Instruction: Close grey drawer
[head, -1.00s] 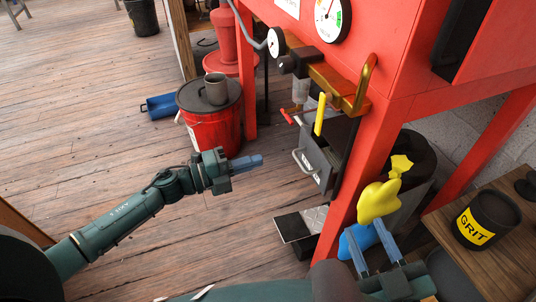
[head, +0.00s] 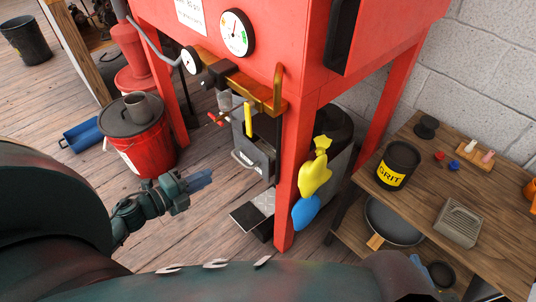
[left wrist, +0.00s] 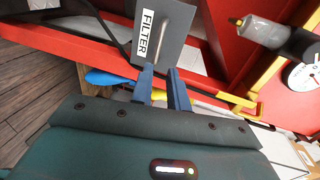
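The grey drawer (head: 262,158) is under the red cabinet and stands out from it, with a pale bar handle (head: 243,161) on its front. In the left wrist view its grey front (left wrist: 178,40) carries a white FILTER label. My left gripper (head: 205,180) is left of the drawer front in the head view, apart from the handle. Its two blue fingers (left wrist: 160,82) are apart and empty, pointing at the edge of the drawer front. My right gripper (head: 420,268) shows only in part at the bottom right; its fingers are mostly hidden.
A metal pedal (head: 257,212) is below. A red bucket (head: 147,148) stands left. A wooden bench (head: 410,205) with a GRIT tin (head: 398,160) is right.

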